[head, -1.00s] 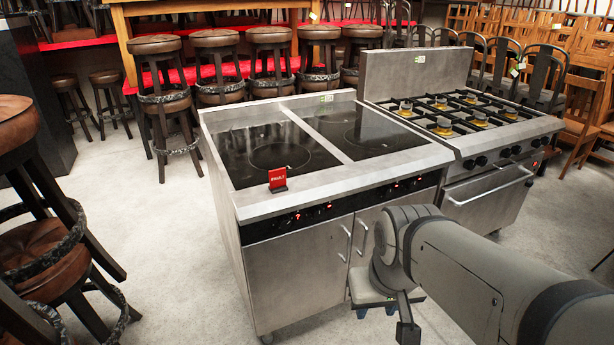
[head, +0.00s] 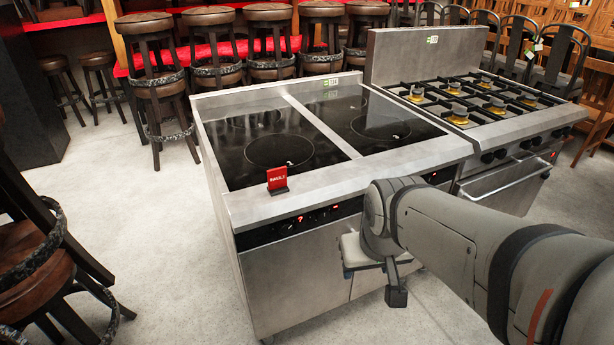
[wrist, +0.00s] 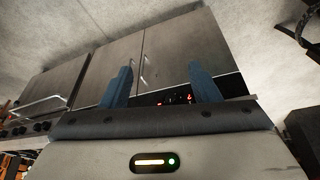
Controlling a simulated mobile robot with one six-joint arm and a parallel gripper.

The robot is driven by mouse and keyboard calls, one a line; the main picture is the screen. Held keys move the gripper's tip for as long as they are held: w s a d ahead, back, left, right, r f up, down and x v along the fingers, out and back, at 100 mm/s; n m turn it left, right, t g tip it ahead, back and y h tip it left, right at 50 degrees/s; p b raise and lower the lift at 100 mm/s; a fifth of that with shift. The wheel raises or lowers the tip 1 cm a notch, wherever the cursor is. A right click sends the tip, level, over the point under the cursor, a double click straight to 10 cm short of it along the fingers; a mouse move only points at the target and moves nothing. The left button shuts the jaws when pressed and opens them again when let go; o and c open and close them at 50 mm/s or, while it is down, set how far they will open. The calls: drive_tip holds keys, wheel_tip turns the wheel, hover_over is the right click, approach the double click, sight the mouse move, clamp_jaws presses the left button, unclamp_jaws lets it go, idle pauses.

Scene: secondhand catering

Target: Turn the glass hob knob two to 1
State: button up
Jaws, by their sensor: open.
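The glass hob (head: 275,150) is a steel cabinet with a black glass top and a dark front control strip (head: 300,222). The strip carries small black knobs and red displays; the knob marks are too small to read. In the wrist view the strip (wrist: 172,98) shows tilted between and behind the fingers, with red lights. My gripper (wrist: 162,84) is open, its two blue fingers apart with nothing between them. In the head view its pale body (head: 357,252) is in front of the cabinet, right of the left display. My gripper hides part of the strip.
A red sign (head: 277,180) stands on the hob's front edge. A gas range (head: 490,110) with several burners and an oven handle stands right of the hob. Bar stools (head: 158,80) line the back and left. Pale floor (head: 120,215) is clear at left.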

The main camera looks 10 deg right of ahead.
drive_tip(key=shift+o, duration=0.2)
drive_tip(key=w+d+f+n+t+b, duration=0.1)
drive_tip(key=w+f+t+b, duration=0.2)
drive_tip(key=w+f+b, duration=0.3)
drive_tip(key=w+d+f+t+b, duration=0.2)
drive_tip(key=w+f+t+b, duration=0.2)
drive_tip(key=w, duration=0.8)
wheel_tip(320, 180, down, 3)
drive_tip(key=shift+w+f+n+b, duration=0.2)
drive_tip(key=shift+w+n+b, duration=0.2)
drive_tip(key=shift+b, duration=0.65)
drive_tip(key=n+t+y+b, duration=0.35)
drive_tip(key=t+b, duration=0.25)
drive_tip(key=b, duration=0.3)
approach(324, 218)
drive_tip(key=w, duration=0.1)
drive_tip(key=shift+t+y, duration=0.4)
drive_tip(key=shift+y, duration=0.25)
drive_tip(key=x, duration=0.2)
drive_tip(key=b+x, duration=0.1)
drive_tip(key=x, duration=0.2)
drive_tip(key=f+b+x, duration=0.1)
drive_tip(key=x, duration=0.2)
drive_tip(key=shift+w+d, duration=0.1)
drive_tip(key=shift+w, duration=0.1)
drive_tip(key=c, duration=1)
drive_tip(key=shift+o, duration=0.2)
